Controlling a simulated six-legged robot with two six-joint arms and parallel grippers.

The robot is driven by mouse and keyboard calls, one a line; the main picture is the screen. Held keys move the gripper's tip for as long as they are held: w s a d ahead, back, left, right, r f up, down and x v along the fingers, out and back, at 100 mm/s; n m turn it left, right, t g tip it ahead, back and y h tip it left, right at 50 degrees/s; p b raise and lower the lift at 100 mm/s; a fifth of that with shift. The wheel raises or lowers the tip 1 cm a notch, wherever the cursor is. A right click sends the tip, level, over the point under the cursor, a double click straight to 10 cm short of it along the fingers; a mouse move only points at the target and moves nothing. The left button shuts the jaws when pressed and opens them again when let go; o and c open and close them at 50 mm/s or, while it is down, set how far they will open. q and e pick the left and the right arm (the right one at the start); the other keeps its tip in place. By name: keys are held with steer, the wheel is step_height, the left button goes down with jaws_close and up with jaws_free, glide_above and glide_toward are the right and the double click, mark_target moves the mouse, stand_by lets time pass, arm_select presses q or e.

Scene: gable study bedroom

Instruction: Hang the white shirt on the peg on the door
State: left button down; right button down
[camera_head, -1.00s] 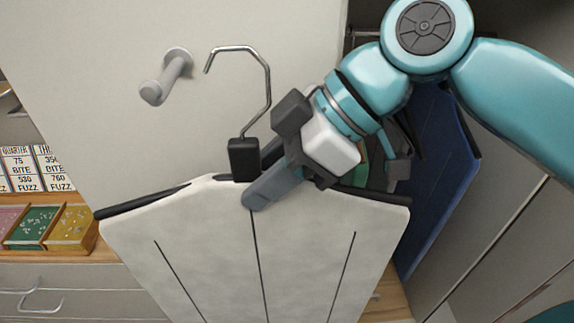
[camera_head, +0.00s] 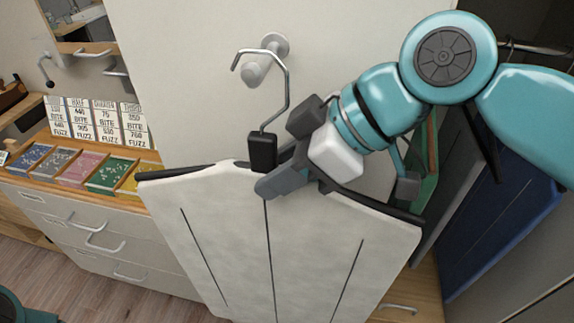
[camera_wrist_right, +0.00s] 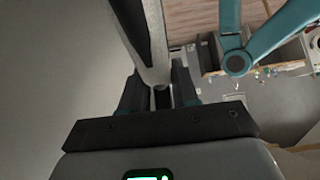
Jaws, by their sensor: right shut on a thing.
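The white shirt (camera_head: 237,235) hangs flat on a black hanger (camera_head: 170,173) with a bent silver hook (camera_head: 287,95). My right gripper (camera_head: 282,180) is shut on the hanger just below the hook's black block. In the right wrist view, the fingers (camera_wrist_right: 160,95) close on a dark bar with pale cloth beyond. The grey peg (camera_head: 258,68) sticks out from the pale door (camera_head: 200,100). In the head view the hook's bend overlaps the peg; I cannot tell whether they touch. My left gripper is not in view.
A drawer chest (camera_head: 95,235) with trays of coloured pieces (camera_head: 80,168) and lettered cards stands left of the door. On the right, a wardrobe holds a blue garment (camera_head: 500,205) and a green one, close to my right arm.

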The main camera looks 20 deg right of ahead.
steer(key=shift+w+f, duration=0.1)
steer(key=shift+f, duration=0.15)
steer(key=c, duration=0.8)
jaws_free()
steer(key=v, duration=1.6)
steer(key=shift+d+r, duration=0.1)
